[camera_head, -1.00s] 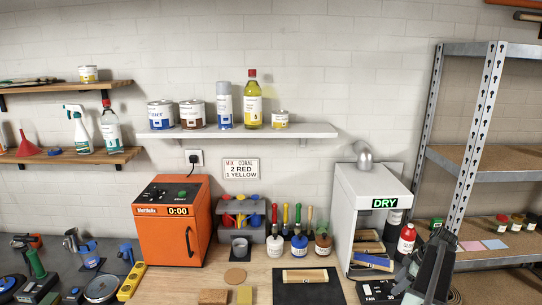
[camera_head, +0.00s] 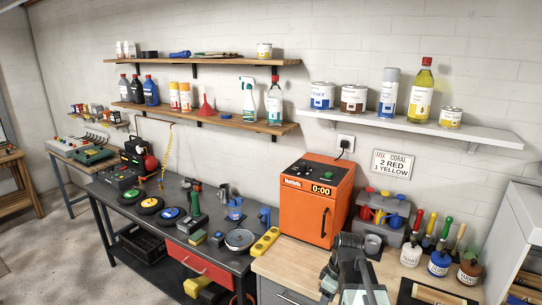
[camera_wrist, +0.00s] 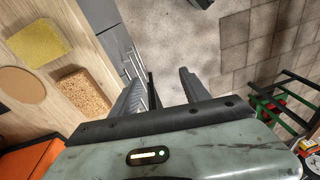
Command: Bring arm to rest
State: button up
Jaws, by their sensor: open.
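My gripper (camera_wrist: 167,80) shows in the wrist view with its two dark fingers apart and nothing between them. It points past the front edge of the wooden workbench (camera_wrist: 98,52), over the grey floor (camera_wrist: 205,45). In the head view part of my arm stands at the bottom, in front of the workbench (camera_head: 283,262); the fingers cannot be made out there.
In the wrist view a cork-coloured block (camera_wrist: 86,92), a yellow sponge (camera_wrist: 40,44) and a round coaster (camera_wrist: 22,85) lie on the bench beside my gripper. An orange machine (camera_head: 312,205) stands on the bench. A dark stand (camera_wrist: 285,100) is at the right.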

jog(key=s+a+m+h, duration=0.1)
jog(key=s+a+m, duration=0.2)
jog(key=m, duration=0.7)
jog(key=shift+s+f+h, duration=0.25)
jog(key=shift+s+h, duration=0.15)
jog(key=shift+s, duration=0.7)
